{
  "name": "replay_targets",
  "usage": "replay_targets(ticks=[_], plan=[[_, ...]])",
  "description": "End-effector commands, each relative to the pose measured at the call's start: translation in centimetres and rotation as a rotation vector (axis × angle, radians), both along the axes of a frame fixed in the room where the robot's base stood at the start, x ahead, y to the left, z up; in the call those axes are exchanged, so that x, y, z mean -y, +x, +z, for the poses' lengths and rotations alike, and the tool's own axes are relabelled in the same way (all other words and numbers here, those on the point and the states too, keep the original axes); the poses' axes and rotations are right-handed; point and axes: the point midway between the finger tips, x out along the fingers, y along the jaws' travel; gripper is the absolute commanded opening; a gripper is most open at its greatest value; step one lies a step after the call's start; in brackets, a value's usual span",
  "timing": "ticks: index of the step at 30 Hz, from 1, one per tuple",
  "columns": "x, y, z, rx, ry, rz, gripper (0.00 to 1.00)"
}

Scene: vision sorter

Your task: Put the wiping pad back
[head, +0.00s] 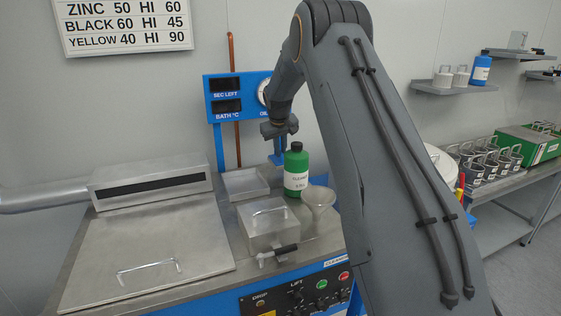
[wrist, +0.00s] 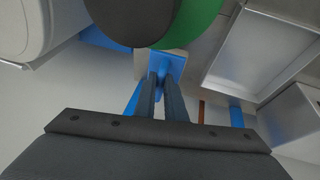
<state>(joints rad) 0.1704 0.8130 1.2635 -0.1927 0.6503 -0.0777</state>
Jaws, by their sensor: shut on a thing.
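My gripper (head: 279,130) is in front of the blue display panel, just above and behind the green bottle. In the wrist view its two narrow fingers (wrist: 162,80) are close together at a small blue piece (wrist: 174,64), which I take to be the wiping pad. A pale patch shows beside the blue piece; I cannot tell whether it belongs to the pad. Much of the pad is hidden by the fingers and the bottle. In the head view I cannot make the pad out clearly.
The green bottle (head: 296,171) with a black cap stands close to my gripper. A funnel (head: 318,200), a lidded metal box (head: 268,226) and a shallow tray (head: 245,184) are around it. The blue display panel (head: 234,97) stands behind. The large flat lid (head: 150,245) at left is clear.

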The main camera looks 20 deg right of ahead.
Motion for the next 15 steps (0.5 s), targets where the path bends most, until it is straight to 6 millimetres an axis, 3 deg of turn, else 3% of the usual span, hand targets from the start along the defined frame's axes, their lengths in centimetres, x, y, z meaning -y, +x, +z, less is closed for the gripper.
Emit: replay_targets(ticks=[15], plan=[[0.0,0.0,-4.6,0.001,0.000,0.000,0.00]])
